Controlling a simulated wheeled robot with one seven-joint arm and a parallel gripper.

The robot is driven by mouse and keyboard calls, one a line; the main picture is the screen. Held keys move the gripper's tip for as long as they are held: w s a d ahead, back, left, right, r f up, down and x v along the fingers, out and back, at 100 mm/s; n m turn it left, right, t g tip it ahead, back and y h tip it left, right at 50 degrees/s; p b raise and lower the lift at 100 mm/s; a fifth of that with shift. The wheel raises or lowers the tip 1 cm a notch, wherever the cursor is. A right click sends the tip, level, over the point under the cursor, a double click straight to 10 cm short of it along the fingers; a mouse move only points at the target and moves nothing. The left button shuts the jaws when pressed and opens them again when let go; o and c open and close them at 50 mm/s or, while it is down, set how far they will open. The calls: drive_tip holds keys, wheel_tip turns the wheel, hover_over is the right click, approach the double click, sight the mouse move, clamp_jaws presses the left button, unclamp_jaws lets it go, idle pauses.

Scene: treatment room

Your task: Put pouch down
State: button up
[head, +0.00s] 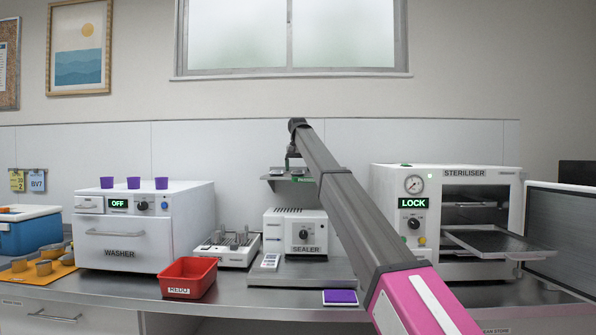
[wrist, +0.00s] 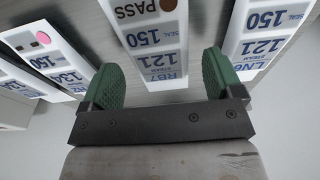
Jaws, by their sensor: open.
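In the wrist view my gripper (wrist: 163,70) is open, its two green pads spread wide. A white and blue pouch (wrist: 153,40) with a brown dot, marked PASS, 150 and 121, lies between the pads, with a gap on each side. Another pouch with a pink dot (wrist: 45,62) lies to the left, and one marked LN6 (wrist: 262,38) to the right. In the head view my gripper is small and dark at the small shelf (head: 273,177) above the sealer (head: 296,232).
The washer (head: 120,240) stands left, with purple cups on top. A red REDO bin (head: 188,277) and a purple pad (head: 340,297) sit on the counter (head: 240,296). The steriliser (head: 460,187) at right shows LOCK, its tray (head: 497,241) sticking out.

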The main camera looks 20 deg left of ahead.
wheel_tip(320, 180, up, 11)
drive_tip(key=s, duration=0.1)
drive_tip(key=shift+s+d, duration=0.2)
drive_tip(key=shift+s, duration=0.1)
drive_tip(key=shift+f, duration=0.1)
